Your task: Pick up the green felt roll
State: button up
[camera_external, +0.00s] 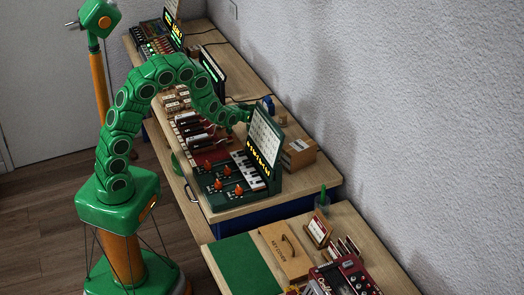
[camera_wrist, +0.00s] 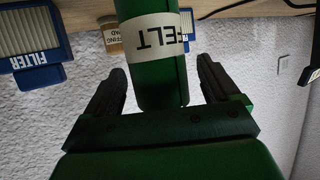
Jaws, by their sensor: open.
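The green felt roll (camera_wrist: 155,85), with a white label reading FELT upside down, shows in the middle of the wrist view. My gripper (camera_wrist: 162,68) is open, with one dark finger on each side of the roll and a visible gap on both sides. The roll's lower end in that view reaches down near the gripper's palm. In the external view my gripper (camera_external: 243,113) is low over the long bench, behind the upright panel of a small keyboard unit. I cannot make out the roll there.
In the wrist view, a blue filter (camera_wrist: 28,55) stands left, and a tan labelled item (camera_wrist: 113,36) is partly hidden behind the roll. In the external view, the keyboard unit (camera_external: 240,175) stands in front and a cardboard box (camera_external: 299,153) lies nearby, by the wall.

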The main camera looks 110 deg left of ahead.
jog(key=shift+x, duration=1.3)
jog(key=c, duration=1.1)
jog(key=shift+r, duration=0.1)
